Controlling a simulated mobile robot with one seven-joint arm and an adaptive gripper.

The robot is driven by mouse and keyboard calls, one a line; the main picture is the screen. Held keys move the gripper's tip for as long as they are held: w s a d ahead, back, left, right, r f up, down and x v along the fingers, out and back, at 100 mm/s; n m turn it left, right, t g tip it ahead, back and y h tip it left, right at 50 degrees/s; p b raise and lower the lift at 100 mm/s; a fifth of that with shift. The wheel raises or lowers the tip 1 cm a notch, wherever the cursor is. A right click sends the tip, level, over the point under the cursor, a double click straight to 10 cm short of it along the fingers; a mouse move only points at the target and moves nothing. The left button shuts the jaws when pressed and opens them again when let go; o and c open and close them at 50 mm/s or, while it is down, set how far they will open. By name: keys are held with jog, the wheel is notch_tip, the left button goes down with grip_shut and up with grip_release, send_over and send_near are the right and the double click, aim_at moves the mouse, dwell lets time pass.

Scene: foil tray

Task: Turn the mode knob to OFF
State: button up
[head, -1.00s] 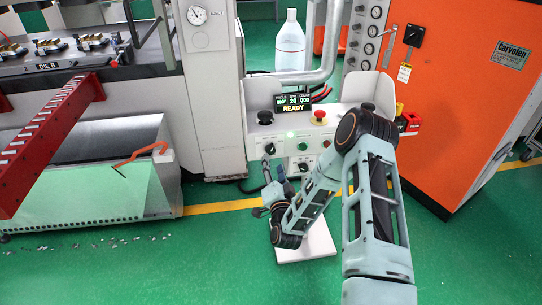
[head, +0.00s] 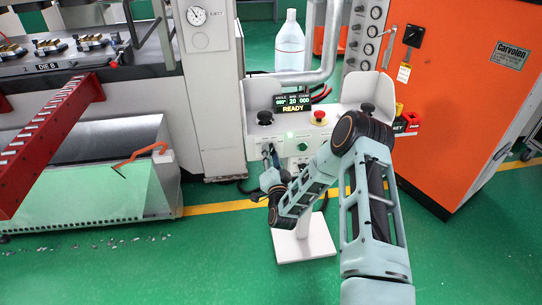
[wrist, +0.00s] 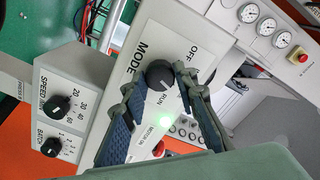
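The black mode knob (wrist: 160,75) is on a light panel in the wrist view, with the MODE label (wrist: 137,60) on its left and the OFF label (wrist: 187,47) at its upper right. A partly covered label, seemingly RUN, lies below OFF. I cannot tell which mark the knob points to. My gripper (wrist: 161,80) is open, its blue-padded fingers on either side of the knob; whether they touch it is unclear. In the head view my gripper (head: 271,156) is at the control box's (head: 283,136) lower left face and covers the knob.
A speed knob (wrist: 56,105) and a batch knob (wrist: 51,147) are nearby. A green lamp (wrist: 166,118) glows below the mode knob. The box carries a READY display (head: 293,103), a red stop button (head: 319,117) and black palm buttons. An orange cabinet (head: 462,90) stands right.

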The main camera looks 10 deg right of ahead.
jog(key=c, duration=0.4)
jog(key=shift+f, duration=0.1)
jog(key=n+b, duration=0.8)
jog(key=n+y+b, duration=0.1)
jog(key=n+b, duration=0.7)
jog(key=b, duration=0.1)
jog(key=shift+d+t, duration=0.1)
jog(key=shift+t, duration=0.2)
jog(key=shift+n, duration=0.4)
jog(key=o, duration=1.2)
jog(key=shift+c, duration=0.2)
